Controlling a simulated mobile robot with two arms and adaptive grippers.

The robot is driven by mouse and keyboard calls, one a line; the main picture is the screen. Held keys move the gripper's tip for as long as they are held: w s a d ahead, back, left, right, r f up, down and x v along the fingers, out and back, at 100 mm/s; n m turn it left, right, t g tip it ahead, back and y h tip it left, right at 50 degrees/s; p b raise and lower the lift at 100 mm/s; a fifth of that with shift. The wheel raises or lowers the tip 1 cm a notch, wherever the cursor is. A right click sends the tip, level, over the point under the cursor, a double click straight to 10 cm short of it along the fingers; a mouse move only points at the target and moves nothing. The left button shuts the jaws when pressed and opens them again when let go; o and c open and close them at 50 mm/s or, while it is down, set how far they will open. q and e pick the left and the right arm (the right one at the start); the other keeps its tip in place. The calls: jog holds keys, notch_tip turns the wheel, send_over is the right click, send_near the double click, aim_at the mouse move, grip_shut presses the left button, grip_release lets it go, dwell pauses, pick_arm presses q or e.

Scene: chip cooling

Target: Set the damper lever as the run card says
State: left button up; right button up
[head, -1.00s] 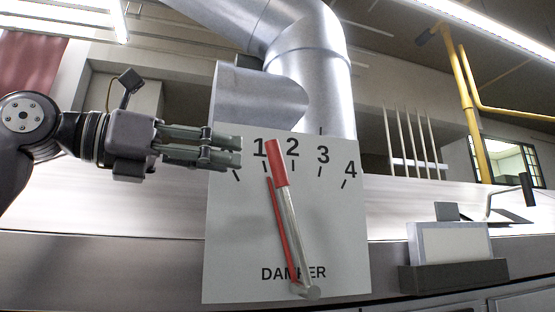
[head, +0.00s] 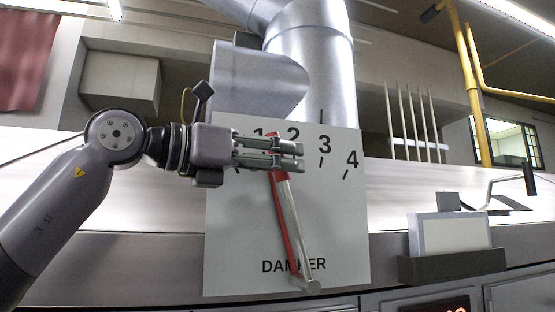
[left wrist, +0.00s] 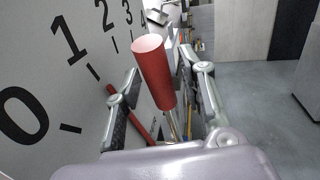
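The damper board (head: 235,240) is a pale plate marked with numbers, 1 to 4 showing in the head view, and the word DAMPER. Its lever (head: 293,225) is a metal rod on a low pivot, leaning slightly left, with a thin red strip behind it. My left gripper (head: 288,156) is in front of the board's upper part and covers most of the lever's red grip. In the left wrist view the red grip (left wrist: 154,75) stands between the two spread fingers (left wrist: 162,95), with visible gaps. The lever's top appears near 1 and 2. My right gripper is out of view.
A pale blank-looking panel in a dark holder (head: 452,265) stands right of the board; no writing on it is readable. A large metal duct (head: 315,70) rises behind the board. A black-handled bent rod (head: 529,180) is at far right.

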pick_arm(q)
grip_shut()
dwell(0.6)
